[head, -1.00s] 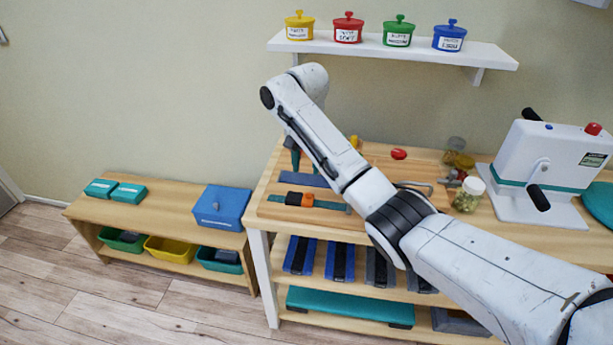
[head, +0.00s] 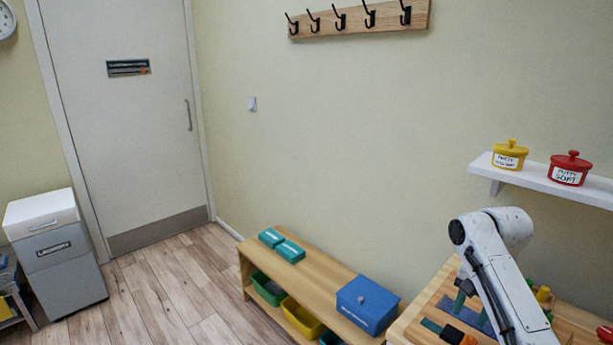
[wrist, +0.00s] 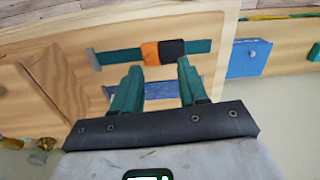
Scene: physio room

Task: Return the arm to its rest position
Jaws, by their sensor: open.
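My arm (head: 500,285) reaches in from the lower right corner of the head view, bent at a high joint above the wooden bench. My gripper (wrist: 158,72) shows in the wrist view with its two teal fingers apart and nothing between them. It points down at the bench top, and a teal strip with an orange and black block (wrist: 162,51) lies just beyond the fingertips. A blue strip (wrist: 160,90) shows between the fingers. In the head view the gripper (head: 463,290) is partly hidden by my arm.
A low wooden bench (head: 325,290) with teal boxes and a blue box (head: 367,305) stands left of the workbench. A shelf (head: 545,180) with yellow and red pots hangs above. A laundry bin (head: 55,255) stands by the door (head: 125,110). Open floor lies between.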

